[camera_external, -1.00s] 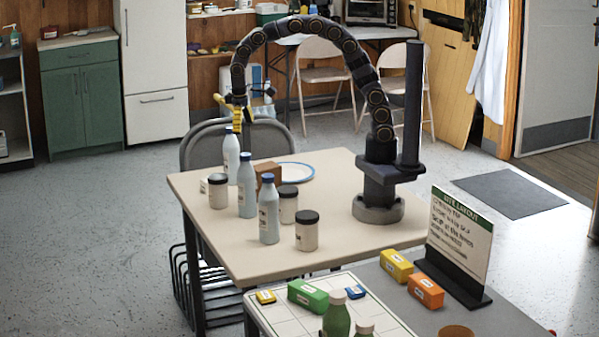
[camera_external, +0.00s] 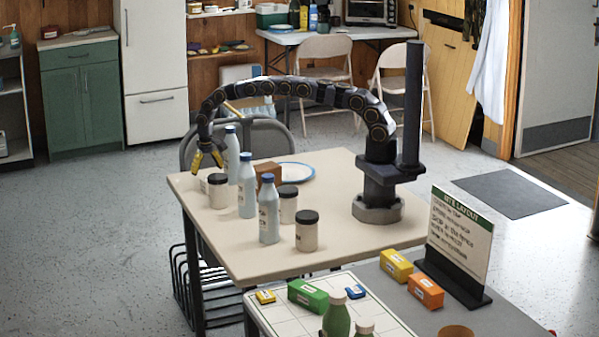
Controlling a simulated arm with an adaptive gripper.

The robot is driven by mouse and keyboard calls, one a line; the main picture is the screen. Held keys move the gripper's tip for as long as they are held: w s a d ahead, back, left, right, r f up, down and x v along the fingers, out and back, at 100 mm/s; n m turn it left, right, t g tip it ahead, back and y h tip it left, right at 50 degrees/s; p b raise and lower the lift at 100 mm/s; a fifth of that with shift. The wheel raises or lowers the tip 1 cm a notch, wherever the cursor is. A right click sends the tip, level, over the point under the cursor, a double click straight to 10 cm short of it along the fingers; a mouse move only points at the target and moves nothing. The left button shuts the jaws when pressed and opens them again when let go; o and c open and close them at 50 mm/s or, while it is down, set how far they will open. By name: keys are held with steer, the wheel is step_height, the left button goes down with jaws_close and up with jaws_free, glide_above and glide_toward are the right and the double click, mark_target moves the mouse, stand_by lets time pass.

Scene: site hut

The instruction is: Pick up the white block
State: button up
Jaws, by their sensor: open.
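A small pale shape (camera_external: 203,186) shows at the table's left end, beside a dark-lidded jar (camera_external: 218,192). It may be the white block, but it is too small and too close in colour to the tabletop to be sure. My gripper (camera_external: 208,163) has yellow fingers, spread open and pointing down. It is empty, just above the pale shape and the jar, left of the rear bottle. How far its tips are above the table I cannot tell.
Several blue-capped bottles (camera_external: 269,217) and dark-lidded jars (camera_external: 307,232) stand close by on the beige table (camera_external: 350,237). A brown block (camera_external: 267,173) and a blue-rimmed plate (camera_external: 297,172) lie behind them. The table's left edge is near my gripper.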

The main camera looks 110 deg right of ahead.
steer(key=f, duration=0.4)
steer(key=a+f, duration=0.1)
steer(key=f, duration=0.1)
steer(key=shift+w, duration=0.15)
steer(key=shift+r, duration=0.1)
steer(key=c, duration=1.2)
